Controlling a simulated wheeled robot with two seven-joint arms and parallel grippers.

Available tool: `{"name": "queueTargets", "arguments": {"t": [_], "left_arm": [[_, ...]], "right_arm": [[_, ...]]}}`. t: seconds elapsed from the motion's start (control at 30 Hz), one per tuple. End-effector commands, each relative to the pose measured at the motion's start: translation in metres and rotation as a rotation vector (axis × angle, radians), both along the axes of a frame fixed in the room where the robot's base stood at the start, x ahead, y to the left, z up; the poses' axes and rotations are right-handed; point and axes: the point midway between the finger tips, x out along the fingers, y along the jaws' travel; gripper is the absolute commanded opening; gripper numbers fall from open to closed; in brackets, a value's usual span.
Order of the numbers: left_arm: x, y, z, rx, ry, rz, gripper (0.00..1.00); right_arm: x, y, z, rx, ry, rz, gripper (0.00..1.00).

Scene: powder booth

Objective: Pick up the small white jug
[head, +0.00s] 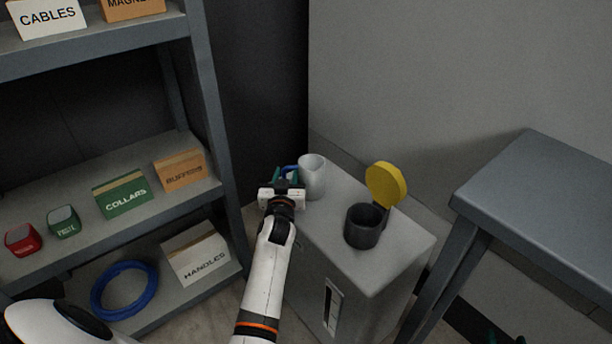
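The small white jug (313,178) stands upright on the back left of a light grey cabinet top. A blue part, which looks like its handle, shows at its left side. My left gripper (288,177) is at this blue part, just left of the jug body. Its teal fingertips appear spread apart, one on each side of the blue part. The gripper body hides part of the fingers, and I cannot tell whether they touch the handle.
On the cabinet (388,278), a dark grey cup (362,228) with a raised yellow lid (386,185) stands right of the jug. A shelf with labelled boxes and a blue ring (124,291) is at left. A grey table (545,195) is at right. A wall is behind.

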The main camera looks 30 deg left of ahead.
Motion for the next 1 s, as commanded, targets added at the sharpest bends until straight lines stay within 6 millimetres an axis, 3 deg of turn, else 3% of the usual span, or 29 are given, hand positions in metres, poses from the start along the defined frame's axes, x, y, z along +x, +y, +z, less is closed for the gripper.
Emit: {"name": "queueTargets", "arguments": {"t": [0.17,0.37,1.0], "left_arm": [[-0.0001,0.0002,0.0002,0.0,0.0,0.0,0.34],[-0.0001,0.0004,0.0002,0.001,0.0,0.0,0.01],[0.0,0.0007,0.0047,0.002,-0.001,0.0,0.0]], "right_arm": [[0.0,0.0001,0.0001,0.0,0.0,0.0,0.36],[0.0,0.0001,0.0,0.0,0.001,0.0,0.36],[-0.0013,-0.0005,-0.0032,-0.007,0.028,-0.001,0.36]]}}
